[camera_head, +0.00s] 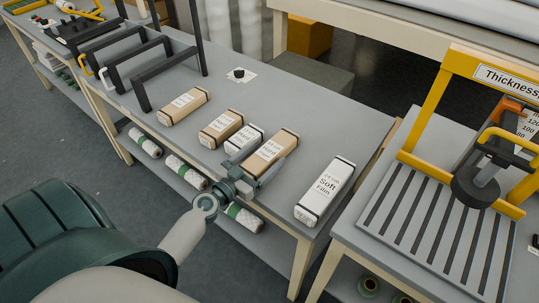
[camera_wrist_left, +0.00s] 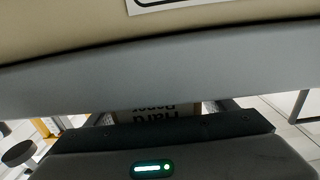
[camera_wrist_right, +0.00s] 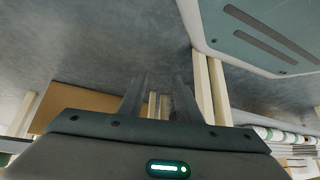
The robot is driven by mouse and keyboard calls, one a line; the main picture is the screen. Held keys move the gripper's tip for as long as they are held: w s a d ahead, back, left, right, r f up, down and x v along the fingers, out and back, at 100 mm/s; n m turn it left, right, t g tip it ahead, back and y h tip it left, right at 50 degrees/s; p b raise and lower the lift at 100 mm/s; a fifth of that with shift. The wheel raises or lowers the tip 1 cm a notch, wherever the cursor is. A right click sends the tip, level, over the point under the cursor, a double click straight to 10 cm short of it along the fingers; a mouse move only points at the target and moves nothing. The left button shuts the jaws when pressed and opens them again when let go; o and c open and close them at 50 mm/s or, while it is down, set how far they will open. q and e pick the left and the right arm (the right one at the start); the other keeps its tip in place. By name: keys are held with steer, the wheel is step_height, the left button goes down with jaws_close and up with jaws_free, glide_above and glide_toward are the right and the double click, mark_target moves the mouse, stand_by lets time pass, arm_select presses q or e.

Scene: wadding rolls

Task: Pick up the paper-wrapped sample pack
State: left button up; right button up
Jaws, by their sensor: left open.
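Paper-brown packs stand on the grey table in the head view: one at the back (camera_head: 184,106), one in the middle (camera_head: 221,129), and one nearer the front edge (camera_head: 270,151). Two white packs are there too: one between the brown ones (camera_head: 245,140) and a "Soft Film" pack (camera_head: 325,190) at the right. My left gripper (camera_head: 256,175) is open at the near end of the front brown pack; contact cannot be told. In the left wrist view a pack with inverted "Hard Paper" lettering (camera_wrist_left: 158,108) shows between the fingers. My right gripper (camera_wrist_right: 160,100) is open and empty.
Dark rack frames (camera_head: 150,70) stand at the table's left. A black knob on a white card (camera_head: 239,74) lies behind the packs. A yellow thickness gauge (camera_head: 440,110) stands on the right table. Wrapped rolls (camera_head: 190,174) lie on the lower shelf.

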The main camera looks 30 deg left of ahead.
arm_select(q)
steer(key=c, duration=1.2)
steer(key=shift+r, duration=0.15)
arm_select(e)
steer(key=shift+r, duration=0.1)
